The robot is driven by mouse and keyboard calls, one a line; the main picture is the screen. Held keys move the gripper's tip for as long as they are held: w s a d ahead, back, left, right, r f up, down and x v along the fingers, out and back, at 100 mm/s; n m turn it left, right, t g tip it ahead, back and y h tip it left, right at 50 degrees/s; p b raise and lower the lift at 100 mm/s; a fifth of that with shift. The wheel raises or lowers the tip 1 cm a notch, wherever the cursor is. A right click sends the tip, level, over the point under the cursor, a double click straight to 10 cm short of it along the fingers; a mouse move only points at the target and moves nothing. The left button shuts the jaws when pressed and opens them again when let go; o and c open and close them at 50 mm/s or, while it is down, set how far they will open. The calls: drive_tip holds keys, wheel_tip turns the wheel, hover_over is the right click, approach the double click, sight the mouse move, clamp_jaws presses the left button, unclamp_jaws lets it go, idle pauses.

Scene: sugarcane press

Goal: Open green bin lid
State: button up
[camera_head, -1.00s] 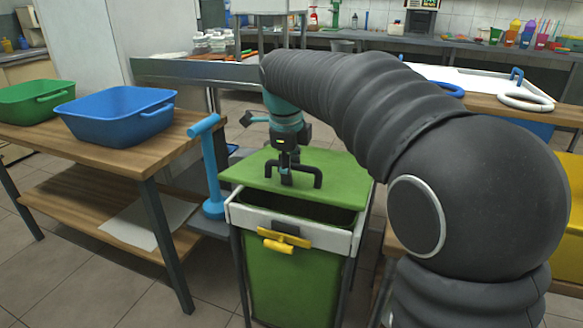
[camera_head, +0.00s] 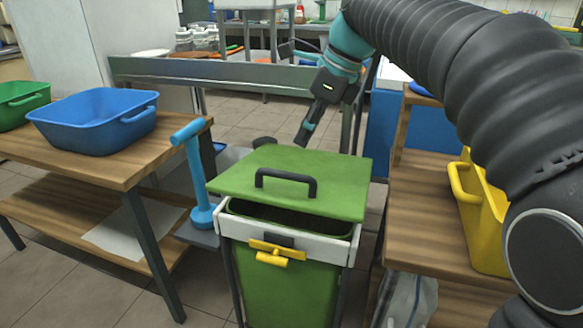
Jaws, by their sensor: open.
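The green bin (camera_head: 290,285) stands in a white-rimmed frame in the middle. Its flat green lid (camera_head: 335,185) lies over the back part of the top, set back from the front rim. A dark strip of the opening (camera_head: 290,220) shows in front of it. The lid's black handle (camera_head: 286,180) is free, with nothing around it. My gripper (camera_head: 305,136) is open and empty, pointing down above and behind the handle, near the lid's far edge. It is apart from the handle; its fingertips are small and partly unclear.
A yellow latch (camera_head: 272,252) is on the bin frame's front. A blue upright post (camera_head: 203,180) stands close to the left. A wooden table with a blue tub (camera_head: 95,122) is further left. A wooden shelf with a yellow bin (camera_head: 485,215) is close on the right.

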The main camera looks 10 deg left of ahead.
drive_tip(key=b+x, duration=0.1)
drive_tip(key=x, duration=0.9)
drive_tip(key=shift+d+b, duration=0.1)
drive_tip(key=shift+b, duration=0.3)
clamp_jaws()
